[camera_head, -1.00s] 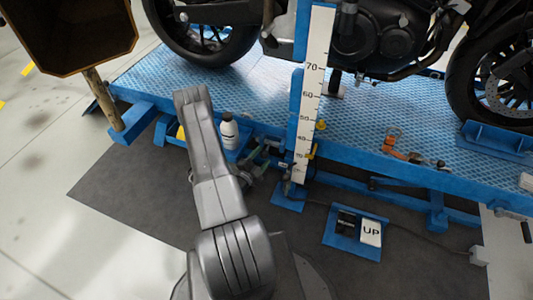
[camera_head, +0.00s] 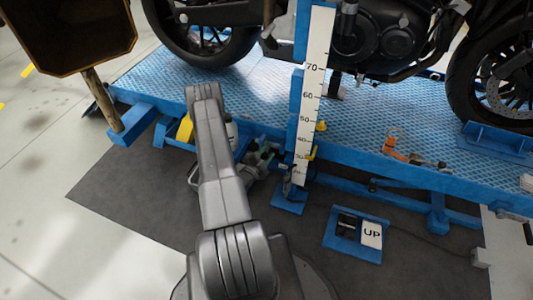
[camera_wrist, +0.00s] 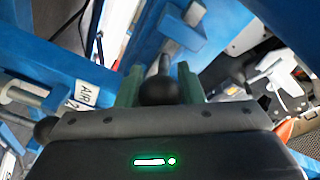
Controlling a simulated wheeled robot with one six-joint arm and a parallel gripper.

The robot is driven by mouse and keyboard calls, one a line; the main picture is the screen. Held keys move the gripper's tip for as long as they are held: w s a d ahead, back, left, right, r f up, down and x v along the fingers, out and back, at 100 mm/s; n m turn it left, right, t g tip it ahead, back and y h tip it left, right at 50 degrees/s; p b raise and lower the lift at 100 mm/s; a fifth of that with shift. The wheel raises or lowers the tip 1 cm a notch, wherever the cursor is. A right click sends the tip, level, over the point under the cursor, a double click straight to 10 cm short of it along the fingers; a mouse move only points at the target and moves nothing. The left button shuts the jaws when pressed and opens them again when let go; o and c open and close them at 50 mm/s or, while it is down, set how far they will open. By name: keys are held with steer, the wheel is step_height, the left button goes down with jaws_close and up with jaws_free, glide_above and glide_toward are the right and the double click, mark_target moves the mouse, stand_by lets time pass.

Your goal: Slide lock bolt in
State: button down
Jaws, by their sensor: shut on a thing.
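In the wrist view, my gripper (camera_wrist: 160,82) has its two green fingers on either side of a dark round knob and is shut on it. The knob is the end of the lock bolt (camera_wrist: 157,92), and a short grey rod runs from it toward a blue steel frame. How deep the bolt sits in the frame cannot be told. In the head view, my gripper (camera_head: 262,156) is low at the lift's near side, left of the white scale post, partly hidden by my arm. The bolt is too small to make out there.
The blue lift platform (camera_head: 270,100) carries a motorcycle (camera_head: 385,40). The white scale post (camera_head: 311,95) stands close right of my gripper. A blue pedal box (camera_head: 343,240) marked UP lies on the floor.

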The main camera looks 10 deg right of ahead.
steer(key=shift+s+d+b, duration=0.4)
steer(key=shift+s+d, duration=0.4)
steer(key=shift+d, duration=0.35)
steer(key=c, duration=1)
jaws_free()
steer(key=p+v, duration=0.2)
steer(key=v, duration=1.2)
steer(key=shift+p, duration=0.4)
steer(key=shift+w, duration=0.15)
